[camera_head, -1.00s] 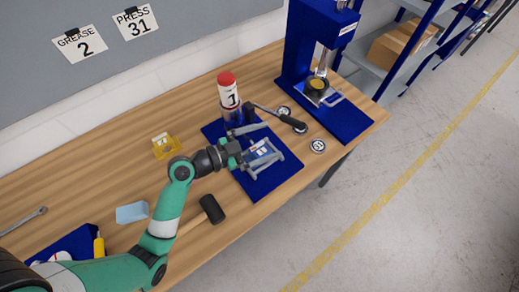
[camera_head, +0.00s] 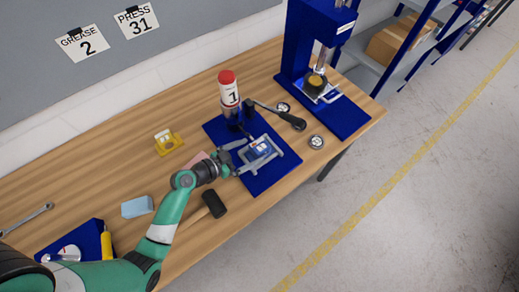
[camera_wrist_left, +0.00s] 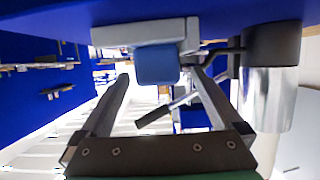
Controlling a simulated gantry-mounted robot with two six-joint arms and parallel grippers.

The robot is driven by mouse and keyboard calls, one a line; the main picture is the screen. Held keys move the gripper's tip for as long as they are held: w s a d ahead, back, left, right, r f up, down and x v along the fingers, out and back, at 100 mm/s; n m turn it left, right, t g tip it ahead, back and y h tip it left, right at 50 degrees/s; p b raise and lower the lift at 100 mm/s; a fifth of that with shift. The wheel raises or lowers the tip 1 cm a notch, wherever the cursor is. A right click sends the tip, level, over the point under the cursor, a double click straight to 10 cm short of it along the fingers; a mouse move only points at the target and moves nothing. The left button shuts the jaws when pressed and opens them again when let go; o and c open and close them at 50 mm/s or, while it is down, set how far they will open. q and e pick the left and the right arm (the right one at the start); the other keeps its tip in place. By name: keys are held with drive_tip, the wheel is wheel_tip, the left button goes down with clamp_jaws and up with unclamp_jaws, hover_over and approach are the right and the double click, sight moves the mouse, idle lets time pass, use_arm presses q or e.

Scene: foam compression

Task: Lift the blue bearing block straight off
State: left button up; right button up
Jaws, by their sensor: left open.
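The blue bearing block (camera_head: 260,148) sits at a light grey fixture on the blue mat (camera_head: 265,183). It has a pale label on top. In the left wrist view the blue block (camera_wrist_left: 157,65) shows straight ahead, against a pale grey bar. My left gripper (camera_head: 246,156) is at the left side of the block. Its jaws are open, and in the left wrist view the two fingers (camera_wrist_left: 158,78) point at the block, one to each side of it. I cannot tell whether the fingertips touch it. My right gripper is not in view.
A blue press (camera_head: 310,45) is at the back right. A black-headed mallet (camera_head: 214,205), a yellow block (camera_head: 168,143) and a light blue block (camera_head: 137,207) lie to the left.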

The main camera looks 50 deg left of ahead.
sight(260, 147)
use_arm(q)
drive_tip(key=x, duration=0.5)
drive_tip(key=shift+d+r, duration=0.1)
drive_tip(key=shift+r, duration=0.25)
clamp_jaws()
